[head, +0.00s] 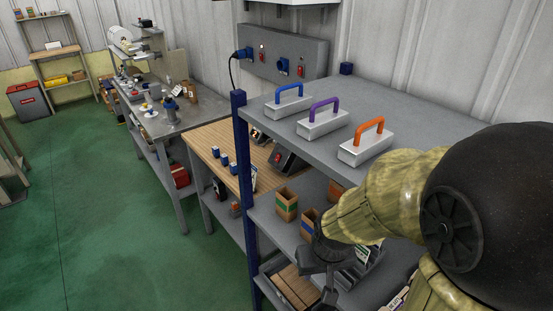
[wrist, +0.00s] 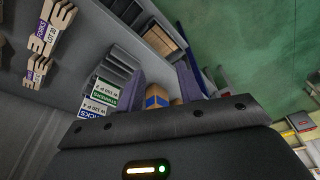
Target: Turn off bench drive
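A dark sloped device with a red spot (head: 277,158) sits on the wooden bench top, partly hidden by the shelf post; I cannot tell whether it is the bench drive or whether it is on. A grey wall panel (head: 285,50) above carries blue sockets and red switches (head: 301,70). My gripper (head: 328,285) is low at the shelf unit on the right, apart from both. In the wrist view my gripper (wrist: 160,78) has its two fingers spread, with a cardboard box with a blue band (wrist: 157,97) visible between them. No grip on it shows.
The grey shelf (head: 410,110) holds three handled metal blocks (head: 323,122). Small cartons (head: 286,204) stand on the level below, near my gripper. A blue post (head: 241,150) stands between shelf and wooden bench (head: 215,143). The green floor (head: 110,220) is clear at left.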

